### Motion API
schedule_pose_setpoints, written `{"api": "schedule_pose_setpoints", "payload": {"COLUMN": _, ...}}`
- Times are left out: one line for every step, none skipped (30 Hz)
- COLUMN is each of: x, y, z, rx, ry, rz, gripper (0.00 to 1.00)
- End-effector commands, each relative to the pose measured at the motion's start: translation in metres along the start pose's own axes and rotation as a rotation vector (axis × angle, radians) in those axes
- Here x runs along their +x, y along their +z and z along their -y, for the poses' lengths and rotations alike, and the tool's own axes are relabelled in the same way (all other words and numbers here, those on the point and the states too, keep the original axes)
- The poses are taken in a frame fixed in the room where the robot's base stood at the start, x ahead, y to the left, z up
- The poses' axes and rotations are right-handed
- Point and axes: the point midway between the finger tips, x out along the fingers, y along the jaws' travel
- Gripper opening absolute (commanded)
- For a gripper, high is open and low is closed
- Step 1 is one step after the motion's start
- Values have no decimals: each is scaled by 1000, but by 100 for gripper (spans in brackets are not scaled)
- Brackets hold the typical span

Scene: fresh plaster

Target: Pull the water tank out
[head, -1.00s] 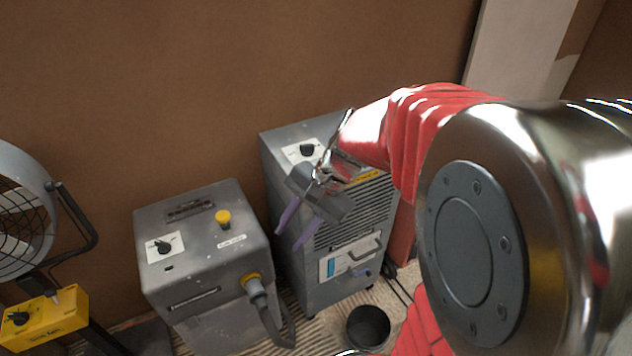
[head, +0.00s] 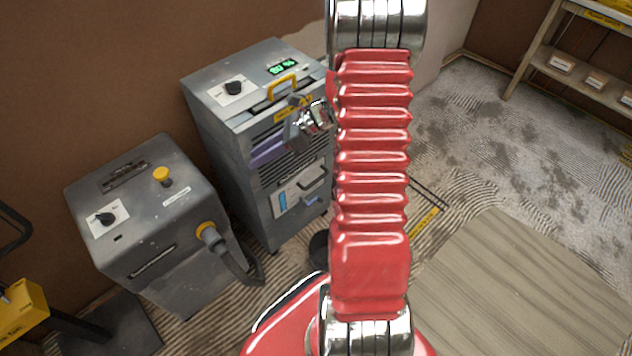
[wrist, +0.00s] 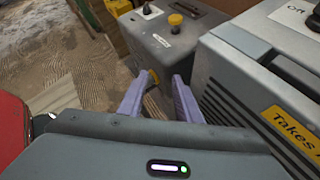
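The grey dehumidifier (head: 215,125) stands against the brown wall, with a dial, a lit green display and a yellow top handle (head: 282,86). The water tank (head: 301,192) is low in its front, with a dark handle (head: 312,178) and a blue level strip. The tank's front looks flush with the casing. My gripper (head: 266,150) is in front of the upper louvres, above the tank. In the wrist view my gripper (wrist: 158,88) has its two purple fingers apart with nothing between them. The dehumidifier's louvred side (wrist: 240,90) is close on the right there. The tank is not visible in the wrist view.
A second grey machine (head: 150,215) with a yellow knob and a hose (head: 235,262) stands to the left. A dark bucket (head: 319,248) is on the floor near the dehumidifier's foot, partly hidden by my arm. A shelf (head: 570,60) stands far right.

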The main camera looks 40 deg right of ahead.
Motion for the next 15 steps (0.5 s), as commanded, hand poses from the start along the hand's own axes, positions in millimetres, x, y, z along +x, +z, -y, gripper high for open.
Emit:
{"api": "schedule_pose_setpoints", "payload": {"x": 0, "y": -11, "z": 10, "rx": 63, "ry": -13, "rz": 29, "gripper": 31}}
{"api": "schedule_pose_setpoints", "payload": {"x": -1, "y": -17, "z": 16, "rx": 98, "ry": -21, "rz": 47, "gripper": 31}}
{"api": "schedule_pose_setpoints", "payload": {"x": -1, "y": -23, "z": 23, "rx": 144, "ry": -30, "rz": 71, "gripper": 31}}
{"api": "schedule_pose_setpoints", "payload": {"x": -2, "y": -29, "z": 29, "rx": 178, "ry": -39, "rz": 89, "gripper": 31}}
{"api": "schedule_pose_setpoints", "payload": {"x": -2, "y": -35, "z": 34, "rx": 213, "ry": -47, "rz": 107, "gripper": 31}}
{"api": "schedule_pose_setpoints", "payload": {"x": -3, "y": -42, "z": 42, "rx": 259, "ry": -58, "rz": 131, "gripper": 31}}
{"api": "schedule_pose_setpoints", "payload": {"x": -4, "y": -48, "z": 48, "rx": 293, "ry": -66, "rz": 149, "gripper": 31}}
{"api": "schedule_pose_setpoints", "payload": {"x": -4, "y": -54, "z": 53, "rx": 329, "ry": -74, "rz": 168, "gripper": 31}}
{"api": "schedule_pose_setpoints", "payload": {"x": -5, "y": -63, "z": 60, "rx": 373, "ry": -84, "rz": 193, "gripper": 31}}
{"api": "schedule_pose_setpoints", "payload": {"x": -6, "y": -69, "z": 65, "rx": 407, "ry": -92, "rz": 212, "gripper": 31}}
{"api": "schedule_pose_setpoints", "payload": {"x": -7, "y": -76, "z": 70, "rx": 440, "ry": -100, "rz": 232, "gripper": 31}}
{"api": "schedule_pose_setpoints", "payload": {"x": -8, "y": -85, "z": 76, "rx": 487, "ry": -109, "rz": 257, "gripper": 31}}
{"api": "schedule_pose_setpoints", "payload": {"x": -9, "y": -92, "z": 82, "rx": 520, "ry": -118, "rz": 277, "gripper": 31}}
{"api": "schedule_pose_setpoints", "payload": {"x": -10, "y": -99, "z": 86, "rx": 553, "ry": -126, "rz": 297, "gripper": 31}}
{"api": "schedule_pose_setpoints", "payload": {"x": -11, "y": -109, "z": 92, "rx": 597, "ry": -136, "rz": 323, "gripper": 31}}
